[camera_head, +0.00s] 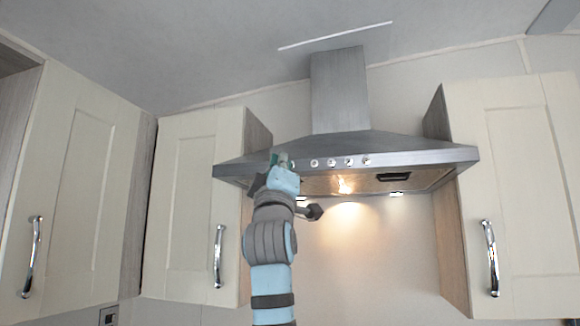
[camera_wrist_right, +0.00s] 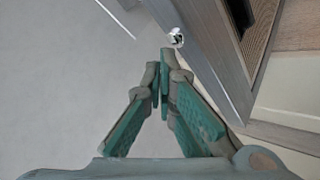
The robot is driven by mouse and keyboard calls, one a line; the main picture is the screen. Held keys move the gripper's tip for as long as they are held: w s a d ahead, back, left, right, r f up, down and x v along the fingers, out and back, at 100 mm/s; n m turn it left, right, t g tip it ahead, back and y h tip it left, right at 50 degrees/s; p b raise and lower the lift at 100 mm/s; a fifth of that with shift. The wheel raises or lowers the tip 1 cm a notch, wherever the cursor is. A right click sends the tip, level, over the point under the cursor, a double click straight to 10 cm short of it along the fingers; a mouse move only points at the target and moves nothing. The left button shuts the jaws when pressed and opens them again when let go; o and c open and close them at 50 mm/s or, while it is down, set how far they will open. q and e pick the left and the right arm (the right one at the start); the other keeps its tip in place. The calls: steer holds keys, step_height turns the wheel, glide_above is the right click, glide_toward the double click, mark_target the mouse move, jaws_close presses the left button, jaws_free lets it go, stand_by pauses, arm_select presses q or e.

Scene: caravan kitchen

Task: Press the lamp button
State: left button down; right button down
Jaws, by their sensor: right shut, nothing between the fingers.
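A grey metal range hood (camera_head: 400,149) hangs between the cupboards. A row of several small round silver buttons (camera_head: 331,162) runs along its front edge. My right gripper (camera_head: 279,158) is raised to the left end of this row and hides part of the hood's front there. In the right wrist view, its two green-padded fingers (camera_wrist_right: 163,72) are shut with nothing between them. One silver button (camera_wrist_right: 176,38) shows just beyond the fingertips; I cannot tell whether they touch it. Warm light glows under the hood. My left gripper is not in view.
Cream cupboards stand on the left (camera_head: 187,200) and right (camera_head: 520,180) of the hood, with metal handles (camera_head: 490,258). A chimney duct (camera_head: 339,90) rises from the hood to the ceiling. The wall below the hood is bare.

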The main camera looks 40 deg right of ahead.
steer(key=s+a+b, duration=0.3)
steer(key=a, duration=0.2)
steer(key=shift+s, duration=0.25)
steer(key=shift+d, duration=0.15)
